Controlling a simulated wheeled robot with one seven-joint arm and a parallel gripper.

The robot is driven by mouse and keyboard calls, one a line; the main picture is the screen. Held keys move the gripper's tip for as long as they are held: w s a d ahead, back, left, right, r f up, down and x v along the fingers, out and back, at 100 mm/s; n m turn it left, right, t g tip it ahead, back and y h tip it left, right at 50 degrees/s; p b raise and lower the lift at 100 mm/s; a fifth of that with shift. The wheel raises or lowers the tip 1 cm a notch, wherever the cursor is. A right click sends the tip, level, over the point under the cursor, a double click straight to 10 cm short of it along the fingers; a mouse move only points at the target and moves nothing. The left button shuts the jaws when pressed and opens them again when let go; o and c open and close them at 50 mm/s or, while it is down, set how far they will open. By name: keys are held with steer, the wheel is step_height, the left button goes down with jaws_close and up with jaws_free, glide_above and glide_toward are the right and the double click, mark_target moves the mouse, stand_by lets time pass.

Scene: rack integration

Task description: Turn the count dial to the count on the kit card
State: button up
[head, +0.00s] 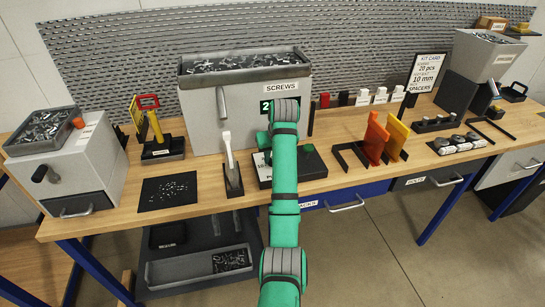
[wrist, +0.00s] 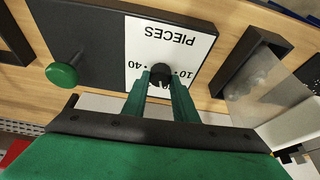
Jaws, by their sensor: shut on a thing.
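My gripper (wrist: 160,80) is shut on the black count dial (wrist: 160,74) in the wrist view, one green finger on each side. The dial sits on a white plate marked PIECES (wrist: 170,38), seen upside down. The numbers 10 and 40 show beside the dial; other marks are partly hidden by the fingers. A pale pointer line shows on the dial's near side; the number it meets is hard to read. The kit card (head: 429,70) stands at the back right in the head view and reads 20 pcs and 10 mm spacers. My arm hides the dial there.
A green button (wrist: 62,74) is on the same panel. The grey SCREWS hopper (head: 245,95) stands behind it, with a green-digit display (head: 266,106) partly covered by my arm.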

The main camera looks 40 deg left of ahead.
steer(key=shift+n+g, duration=0.4)
steer(key=shift+n, duration=0.6)
steer(key=shift+y, duration=0.3)
steer(key=o, duration=1)
steer(key=shift+o, duration=0.2)
steer(key=v, duration=1)
steer(key=shift+r, duration=0.4)
steer(key=shift+d, duration=0.1)
